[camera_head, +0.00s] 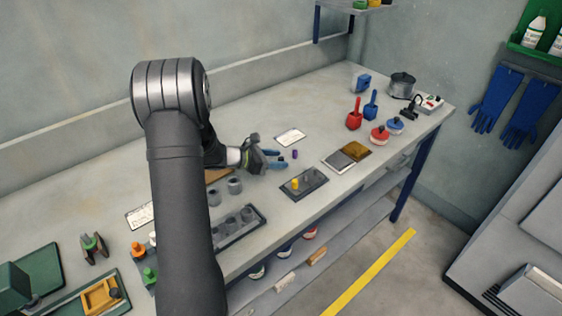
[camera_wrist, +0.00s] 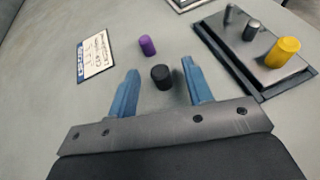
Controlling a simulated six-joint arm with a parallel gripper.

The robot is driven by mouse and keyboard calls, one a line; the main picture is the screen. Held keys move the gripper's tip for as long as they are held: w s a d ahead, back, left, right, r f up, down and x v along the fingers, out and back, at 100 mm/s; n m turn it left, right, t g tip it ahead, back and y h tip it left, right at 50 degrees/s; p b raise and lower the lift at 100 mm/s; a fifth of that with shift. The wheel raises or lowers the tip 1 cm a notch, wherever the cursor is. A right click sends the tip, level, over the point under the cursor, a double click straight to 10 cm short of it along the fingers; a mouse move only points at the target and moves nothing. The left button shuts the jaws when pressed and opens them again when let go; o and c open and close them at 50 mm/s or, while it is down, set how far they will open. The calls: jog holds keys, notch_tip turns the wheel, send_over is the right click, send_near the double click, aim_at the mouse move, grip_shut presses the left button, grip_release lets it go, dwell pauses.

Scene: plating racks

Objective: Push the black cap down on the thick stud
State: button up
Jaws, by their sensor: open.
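The black cap (camera_wrist: 161,78) stands upright on the bench between my gripper's fingers in the wrist view. My gripper (camera_wrist: 160,66) is open, with a blue finger on either side of the cap and gaps to both. In the head view my gripper (camera_head: 284,160) is low over the bench, and I cannot make out the black cap. The stud plate (camera_wrist: 238,55) is at the upper right of the wrist view. It carries two bare grey studs: a slimmer one (camera_wrist: 229,15) and a thicker-looking one (camera_wrist: 251,30). A yellow cap (camera_wrist: 283,50) stands at its near end, hiding what is under it.
A purple cap (camera_wrist: 147,46) stands just beyond the black cap. A white label card (camera_wrist: 96,53) lies to the left. In the head view, a two-tone board (camera_head: 341,161) lies right of the stud plate (camera_head: 316,187). Bare bench separates the gripper and plate.

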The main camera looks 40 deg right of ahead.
jog(key=shift+x, duration=0.95)
jog(key=c, duration=1)
grip_shut()
jog(key=shift+r, duration=0.7)
notch_tip(320, 180, up, 3)
jog(key=shift+r, duration=0.1)
notch_tip(320, 180, up, 6)
send_over(305, 176)
jog(key=d, duration=0.2)
jog(key=shift+a+f, duration=0.3)
jog(key=shift+f, duration=0.65)
jog(key=shift+a+f, duration=0.35)
jog(key=shift+f, duration=0.6)
jog(key=shift+a+f, duration=0.3)
jog(key=shift+f, duration=0.65)
